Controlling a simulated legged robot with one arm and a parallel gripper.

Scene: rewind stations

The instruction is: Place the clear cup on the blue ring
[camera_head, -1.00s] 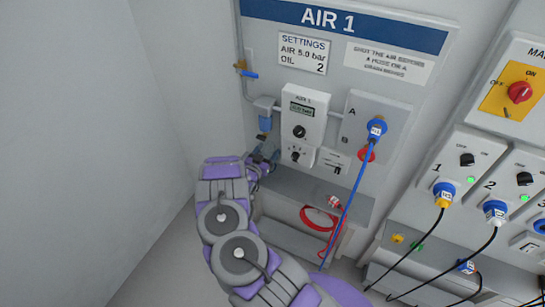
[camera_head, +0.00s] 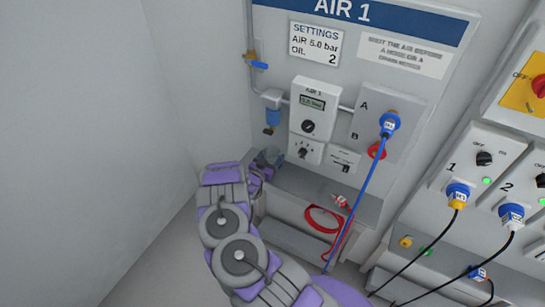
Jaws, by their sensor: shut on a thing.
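My gripper (camera_head: 268,158) is at the end of my arm, low at the wall, below the filter unit. It is small in view and partly hidden by my wrist. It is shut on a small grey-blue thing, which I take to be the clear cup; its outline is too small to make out. The blue part (camera_head: 273,117) of the filter unit hangs above my gripper, with a dark end below it and a gap between. I cannot make out a separate blue ring on the shelf; my arm hides part of that area.
The AIR 1 regulator box (camera_head: 316,108) is right of the filter. A blue hose (camera_head: 355,195) runs down from the outlet panel (camera_head: 377,140). A grey shelf (camera_head: 320,187) juts out below, with a coiled red hose (camera_head: 323,219) under it. Bare wall is at left.

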